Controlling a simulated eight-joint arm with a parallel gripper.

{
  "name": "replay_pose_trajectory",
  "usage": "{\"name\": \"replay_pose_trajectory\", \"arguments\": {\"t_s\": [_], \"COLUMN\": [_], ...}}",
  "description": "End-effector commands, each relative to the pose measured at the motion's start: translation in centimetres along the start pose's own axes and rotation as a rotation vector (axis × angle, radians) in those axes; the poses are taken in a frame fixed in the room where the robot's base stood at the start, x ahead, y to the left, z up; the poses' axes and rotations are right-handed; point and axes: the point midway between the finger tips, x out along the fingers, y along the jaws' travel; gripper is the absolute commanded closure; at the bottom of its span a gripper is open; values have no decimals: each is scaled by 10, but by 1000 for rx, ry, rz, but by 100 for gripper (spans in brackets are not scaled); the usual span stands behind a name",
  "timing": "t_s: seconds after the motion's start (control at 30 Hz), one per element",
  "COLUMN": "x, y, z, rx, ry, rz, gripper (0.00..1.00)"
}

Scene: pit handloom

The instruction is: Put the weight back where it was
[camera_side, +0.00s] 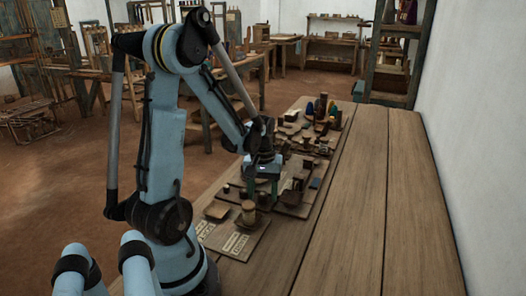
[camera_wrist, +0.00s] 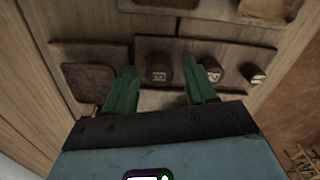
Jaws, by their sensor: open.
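My gripper (camera_side: 262,187) points down over the boards on the bench, its green fingers apart. In the wrist view my gripper (camera_wrist: 157,80) is open, with nothing clearly held. A dark block with a pale mark (camera_wrist: 158,68) shows between the fingers, and I cannot tell its height relative to the fingertips. A second dark marked block (camera_wrist: 212,72) is just right of the right finger. A smaller dark piece with a pale striped face (camera_wrist: 256,75) lies farther right. These look like weights; I cannot tell which one the task means.
A wooden bench (camera_side: 365,200) carries boards crowded with small items. A shallow dark tray (camera_wrist: 88,82) lies left of the fingers. The bench's right side is bare, beside a white wall (camera_side: 480,120).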

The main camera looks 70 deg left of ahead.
Motion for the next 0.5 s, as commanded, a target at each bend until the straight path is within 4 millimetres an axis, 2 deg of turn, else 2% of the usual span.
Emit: {"name": "replay_pose_trajectory", "arguments": {"t_s": [0.27, 0.5], "x": [-8, -38], "y": [0, 0], "z": [0, 0], "rx": [0, 0], "ry": [0, 0], "rz": [0, 0], "gripper": [44, 44]}}
